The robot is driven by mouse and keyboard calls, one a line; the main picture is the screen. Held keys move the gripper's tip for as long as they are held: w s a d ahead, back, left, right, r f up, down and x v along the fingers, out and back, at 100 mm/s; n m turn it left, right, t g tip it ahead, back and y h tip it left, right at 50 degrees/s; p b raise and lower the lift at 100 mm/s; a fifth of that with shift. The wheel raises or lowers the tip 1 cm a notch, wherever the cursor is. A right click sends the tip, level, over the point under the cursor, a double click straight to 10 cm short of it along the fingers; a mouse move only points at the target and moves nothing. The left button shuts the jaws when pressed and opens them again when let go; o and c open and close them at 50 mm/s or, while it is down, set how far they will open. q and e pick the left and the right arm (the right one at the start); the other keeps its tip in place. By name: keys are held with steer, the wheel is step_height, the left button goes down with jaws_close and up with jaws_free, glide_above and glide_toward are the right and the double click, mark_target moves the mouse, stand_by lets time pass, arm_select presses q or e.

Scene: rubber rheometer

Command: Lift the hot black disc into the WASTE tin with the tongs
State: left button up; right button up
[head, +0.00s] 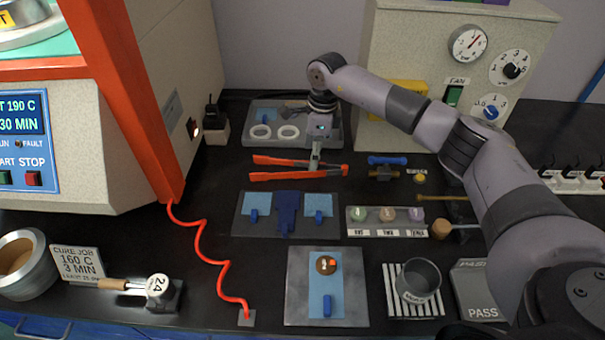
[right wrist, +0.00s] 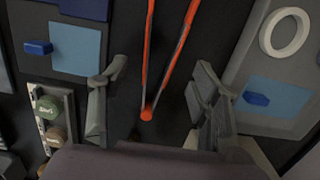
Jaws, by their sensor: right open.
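The orange-handled tongs (head: 290,175) lie on the black bench at the centre, their two arms spread toward the left. They also show in the right wrist view (right wrist: 147,112), the arms converging to an orange end. My right gripper (head: 315,168) points down over the tongs, near their right end. In the right wrist view its open fingers (right wrist: 155,105) stand on either side of the tongs, not touching them. No WASTE label is readable. My left gripper is out of view.
A grey cup (head: 418,280) stands on a striped mat at the front right. A tray with white rings (head: 245,132) is behind the tongs. The machine (head: 150,110) fills the left, with a coiled red cord (head: 205,245). A metal pot (head: 40,275) stands front left.

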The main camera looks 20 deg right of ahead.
steer(key=f+b, duration=0.1)
steer(key=f, duration=0.2)
steer(key=f+b, duration=0.1)
steer(key=f, duration=0.1)
steer(key=shift+w+a+b, duration=0.1)
steer(key=shift+a+b, duration=0.15)
steer(key=shift+b, duration=0.1)
steer(key=shift+r, duration=0.1)
steer(key=shift+c, duration=0.4)
steer(key=c, duration=0.6)
step_height(320, 180, up, 12)
steer(key=p, duration=0.7)
steer(key=shift+p, duration=0.35)
